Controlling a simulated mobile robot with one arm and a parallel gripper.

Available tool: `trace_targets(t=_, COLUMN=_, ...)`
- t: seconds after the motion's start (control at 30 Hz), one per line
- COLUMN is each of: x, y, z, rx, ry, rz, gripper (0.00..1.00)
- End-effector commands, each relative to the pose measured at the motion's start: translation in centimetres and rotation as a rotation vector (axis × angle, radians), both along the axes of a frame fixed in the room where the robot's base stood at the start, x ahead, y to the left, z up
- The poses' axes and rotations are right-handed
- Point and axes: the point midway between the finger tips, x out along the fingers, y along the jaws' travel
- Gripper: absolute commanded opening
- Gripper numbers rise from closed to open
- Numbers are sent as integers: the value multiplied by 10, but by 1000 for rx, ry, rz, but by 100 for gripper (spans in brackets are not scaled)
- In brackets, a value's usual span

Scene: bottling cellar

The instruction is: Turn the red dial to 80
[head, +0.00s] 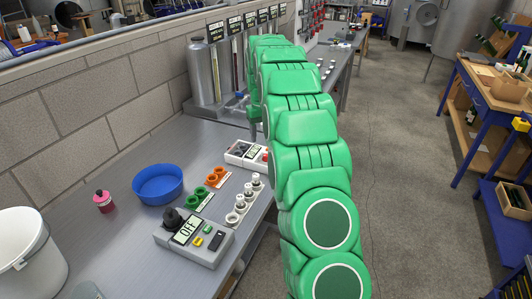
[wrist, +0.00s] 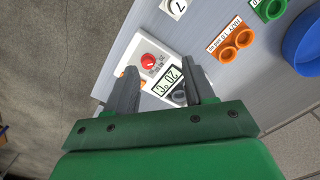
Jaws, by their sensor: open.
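The red dial (wrist: 148,60) sits on a white device (wrist: 147,47) in the wrist view, with small markings beside it. The device's display (wrist: 167,81) appears to read 20 °C. A dark knob (wrist: 180,97) is partly seen next to the display. My gripper (wrist: 162,70) is open and empty above the device, its fingers on either side of the display, with the red dial just beyond them, nearer the left finger. In the head view the device (head: 240,153) lies on the bench, and a bit of the red dial (head: 265,157) shows beside my green arm. My arm hides part of the device there.
On the grey bench (head: 115,235) are a control box reading OFF (head: 187,233), a blue bowl (head: 158,184), orange rings (head: 216,174), green rings (head: 194,196), white-grey fittings (head: 240,206), a pink-capped bottle (head: 103,201) and a white bucket (head: 30,260). Steel tanks (head: 203,75) stand behind.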

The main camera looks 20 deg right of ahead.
Motion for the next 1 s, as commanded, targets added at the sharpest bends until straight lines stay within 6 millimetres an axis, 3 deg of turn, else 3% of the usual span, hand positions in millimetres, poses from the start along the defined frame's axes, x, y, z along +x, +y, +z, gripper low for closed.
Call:
trace_targets(t=0.2, x=32, y=-21, z=-30, rx=-4, ry=-11, rz=-2, gripper=53)
trace_targets(t=0.4, x=46, y=-33, z=-46, rx=-7, ry=-18, rz=-3, gripper=53)
trace_targets(t=0.73, x=49, y=-35, z=-60, rx=-7, ry=-17, rz=-3, gripper=53)
trace_targets(t=1.0, x=49, y=-36, z=-93, rx=-7, ry=-17, rz=-3, gripper=53)
